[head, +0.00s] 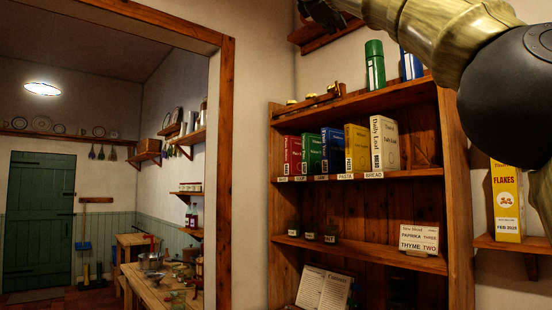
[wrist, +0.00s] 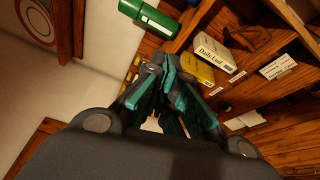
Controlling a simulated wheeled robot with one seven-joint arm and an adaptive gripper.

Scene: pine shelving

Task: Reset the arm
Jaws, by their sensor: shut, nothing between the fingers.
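My gripper (wrist: 168,78) shows in the wrist view with its dark and teal fingers drawn together and nothing held. It is up by the top of the pine shelving (head: 458,200), apart from the boxes there. In the head view my arm crosses the upper right corner, and a dark part at its far end is cut off by the top edge. In the wrist view a green canister (wrist: 150,17) lies just beyond the fingers, and it stands upright on the shelf top in the head view (head: 375,66).
Small jars (head: 310,232) and a recipe card (head: 418,238) stand below, above an open book (head: 324,289). A yellow Flakes box (head: 507,202) stands at right. A doorway opens at left onto a worktable (head: 150,284).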

